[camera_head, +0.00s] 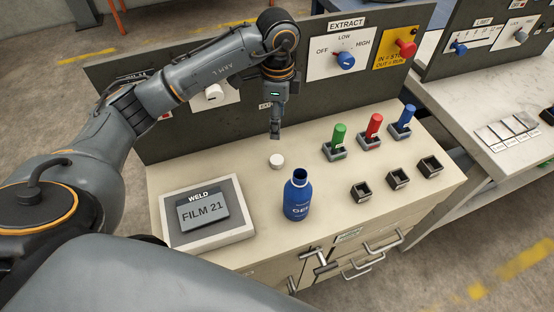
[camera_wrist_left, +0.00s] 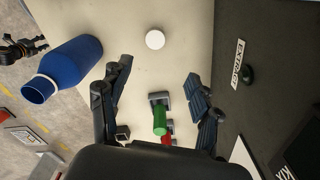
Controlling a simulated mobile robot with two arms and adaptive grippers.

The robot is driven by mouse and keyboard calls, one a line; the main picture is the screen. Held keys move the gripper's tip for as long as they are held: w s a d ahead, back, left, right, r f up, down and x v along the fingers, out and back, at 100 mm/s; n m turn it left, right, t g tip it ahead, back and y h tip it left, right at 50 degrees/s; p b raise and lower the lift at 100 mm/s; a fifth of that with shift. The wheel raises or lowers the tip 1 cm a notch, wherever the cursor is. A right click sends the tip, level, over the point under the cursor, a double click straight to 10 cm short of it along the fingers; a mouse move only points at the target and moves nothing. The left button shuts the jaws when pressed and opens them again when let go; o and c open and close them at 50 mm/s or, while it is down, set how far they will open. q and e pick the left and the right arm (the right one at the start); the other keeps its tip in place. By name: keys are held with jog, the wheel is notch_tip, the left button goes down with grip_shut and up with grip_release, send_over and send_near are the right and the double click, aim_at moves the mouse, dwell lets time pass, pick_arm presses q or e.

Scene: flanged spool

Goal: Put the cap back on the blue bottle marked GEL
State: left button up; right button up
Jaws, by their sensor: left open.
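The blue bottle marked GEL (camera_head: 297,200) stands upright on the bench with its neck open. In the left wrist view the bottle (camera_wrist_left: 72,62) is at the left, outside the jaws. A round white cap (camera_head: 277,162) lies on the bench behind the bottle; it also shows in the left wrist view (camera_wrist_left: 155,40), above the fingertips. My left gripper (camera_head: 276,133) hangs above and just behind the cap, pointing down. In its wrist view the fingers (camera_wrist_left: 158,76) are apart with nothing held. A dark jointed part at that view's left edge may be my right gripper; its jaws are unclear.
A tray with a FILM 21 block (camera_head: 203,211) lies left of the bottle. Green (camera_head: 338,136), red (camera_head: 373,126) and blue (camera_head: 404,119) handles stand right, with small dark square holders (camera_head: 398,178) before them. The EXTRACT panel (camera_head: 345,47) rises behind. Bench around the cap is clear.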

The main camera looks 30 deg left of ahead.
pick_arm(q)
jog(key=shift+f, duration=0.15)
jog(key=p, duration=0.1)
send_over(277, 159)
jog(key=f, duration=0.8)
jog(key=shift+w+a+f, duration=0.1)
jog(key=shift+w+f, duration=0.1)
jog(key=shift+w, duration=0.15)
jog(key=shift+s+f+p, duration=0.15)
jog(key=shift+f+p, duration=0.2)
jog(key=f, duration=0.2)
jog(key=f+p, duration=0.1)
jog(key=shift+s+f, duration=0.25)
jog(key=shift+f, duration=0.5)
jog(key=c, duration=0.8)
